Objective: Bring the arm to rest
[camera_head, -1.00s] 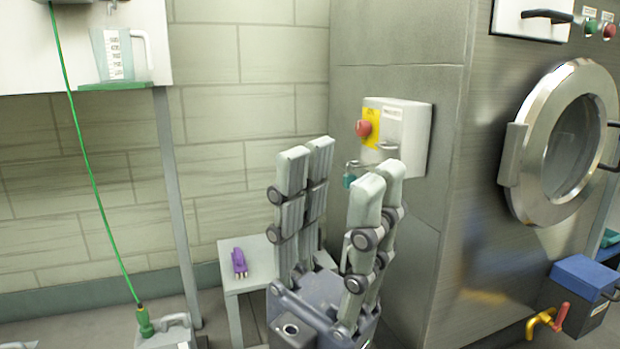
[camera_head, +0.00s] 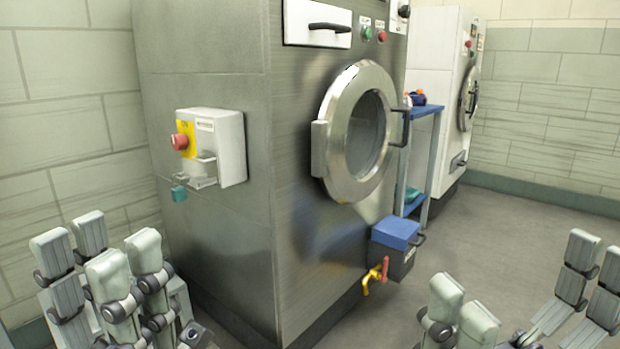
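My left gripper (camera_head: 98,252) is at the bottom left, its grey fingers pointing up. Its finger pairs stand apart, and I see nothing held between them. It is in front of the wall and the left side of the big steel machine (camera_head: 210,110), apart from both as far as I can tell. My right gripper (camera_head: 525,288) is at the bottom right, its fingers spread wide and empty over the grey floor. The lower parts of both grippers are cut off by the frame.
A white switch box (camera_head: 231,148) with a red button (camera_head: 179,142) sticks out from the steel machine. The round door (camera_head: 330,160) is shut. A blue-lidded box (camera_head: 396,232) and yellow tap (camera_head: 370,281) project low. A blue shelf (camera_head: 422,110) stands behind. Floor at right is clear.

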